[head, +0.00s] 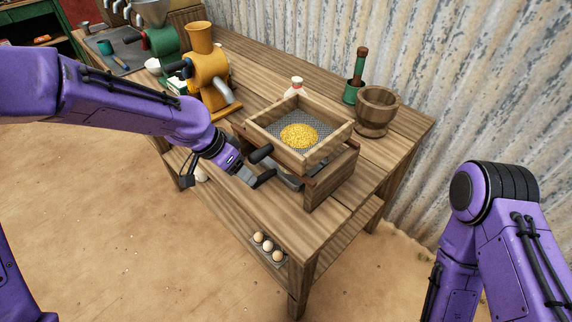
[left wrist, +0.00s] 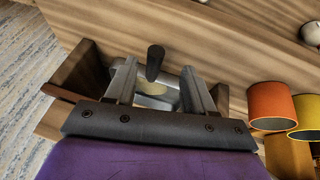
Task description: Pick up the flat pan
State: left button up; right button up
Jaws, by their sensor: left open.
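The flat pan, grey metal, shows in part under the wooden sieve box (head: 326,157) in the head view (head: 290,181). It also shows between my fingers in the left wrist view (left wrist: 158,101), with something pale yellow in or on it. A short black handle (head: 261,154) sticks out on the near left side and shows in the left wrist view (left wrist: 155,62); I cannot tell which part it belongs to. My left gripper (head: 257,178) is open, low beside the stand, its fingers either side of the pan's visible part. My right gripper is out of view.
The sieve box holds yellow grain (head: 299,135) on its mesh, above a wooden stand (head: 330,184). Eggs (head: 267,245) lie on the lower shelf.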

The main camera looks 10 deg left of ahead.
pick_arm(q)
jog(key=x, duration=0.4)
jog(key=shift+s+d+f, duration=0.15)
jog(key=shift+d+f, duration=0.1)
jog(key=shift+d, duration=0.05)
grip_shut()
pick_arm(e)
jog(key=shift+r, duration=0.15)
pick_arm(q)
jog(key=shift+r, duration=0.1)
